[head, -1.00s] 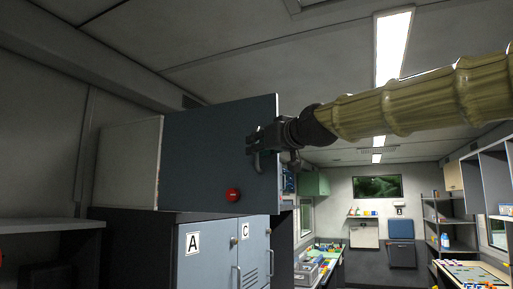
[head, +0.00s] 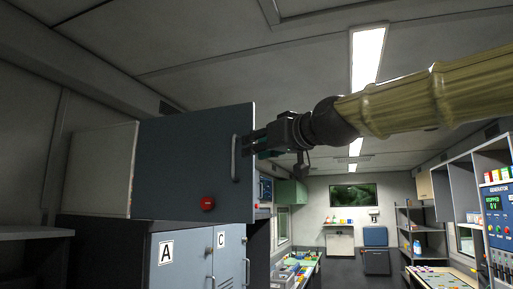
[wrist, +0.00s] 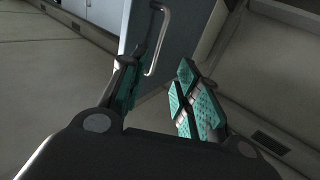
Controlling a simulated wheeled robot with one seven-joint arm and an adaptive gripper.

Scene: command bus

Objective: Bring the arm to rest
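My gripper (head: 262,145) is at the end of my raised arm, in the middle of the head view, just right of the handle of a grey cabinet door. The door's vertical handle (head: 235,158) stands clear to the left of the fingers. In the wrist view my gripper (wrist: 155,95) has its two teal-padded fingers spread apart with nothing between them. The handle (wrist: 158,40) shows beyond the left finger there. The arm in its yellowish sleeve reaches in from the right edge of the head view.
Lower lockers marked A and C (head: 190,262) stand beneath. A generator panel (head: 497,225) is at the right. A counter with bins (head: 293,272) lies beyond, and the aisle between is open.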

